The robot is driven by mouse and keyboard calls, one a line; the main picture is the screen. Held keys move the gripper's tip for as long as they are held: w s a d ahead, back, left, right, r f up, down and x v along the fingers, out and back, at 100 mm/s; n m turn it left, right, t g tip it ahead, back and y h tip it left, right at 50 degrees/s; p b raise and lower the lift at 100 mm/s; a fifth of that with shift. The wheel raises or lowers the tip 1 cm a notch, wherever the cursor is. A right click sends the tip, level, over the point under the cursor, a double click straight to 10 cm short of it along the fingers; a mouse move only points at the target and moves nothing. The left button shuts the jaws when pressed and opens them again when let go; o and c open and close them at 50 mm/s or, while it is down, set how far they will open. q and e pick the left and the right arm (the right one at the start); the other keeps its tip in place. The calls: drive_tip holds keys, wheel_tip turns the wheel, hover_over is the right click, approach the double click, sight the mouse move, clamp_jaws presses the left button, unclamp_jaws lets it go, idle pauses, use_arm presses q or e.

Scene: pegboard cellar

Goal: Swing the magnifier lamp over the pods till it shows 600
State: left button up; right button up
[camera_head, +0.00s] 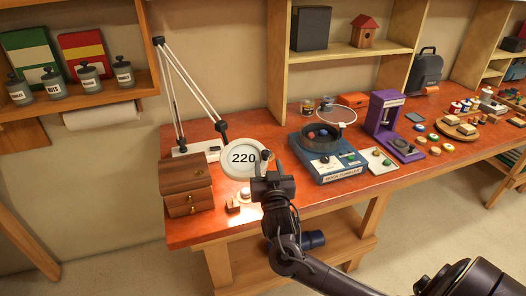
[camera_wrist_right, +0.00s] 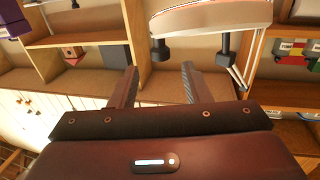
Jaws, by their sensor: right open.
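The magnifier lamp's white round head (camera_head: 231,173) hangs over the front of the orange-red bench, with 220 in its lens. Its jointed white arm (camera_head: 190,83) rises from the base (camera_head: 197,149) to an elbow at upper left. My right gripper (camera_head: 266,163) is at the head's right edge, partly overlapping it. In the right wrist view my right gripper (camera_wrist_right: 160,68) has its fingers apart with nothing between them; the lamp head (camera_wrist_right: 212,20) shows beyond, above the right finger. I cannot tell which items are the pods; a small pale item (camera_head: 244,195) lies below the head. My left gripper is not in view.
A wooden drawer box (camera_head: 186,180) stands left of the head, with a small wooden block (camera_head: 232,206) nearby. A blue tumbler machine (camera_head: 322,165) stands to the right, beside a tray (camera_head: 380,164) of coloured pieces and a purple stand (camera_head: 386,125). Shelves hang behind.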

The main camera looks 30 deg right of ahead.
sight(266, 155)
drive_tip(key=p+x, duration=0.1)
drive_tip(key=x, duration=0.4)
drive_tip(key=shift+w+d+r+p, duration=0.1)
drive_tip(key=shift+w+r+p, duration=0.1)
drive_tip(key=shift+p, duration=0.2)
drive_tip(key=shift+w+d+f, duration=0.15)
drive_tip(key=shift+w+d, duration=0.15)
drive_tip(key=shift+w, duration=0.35)
drive_tip(key=shift+c, duration=0.4)
clamp_jaws()
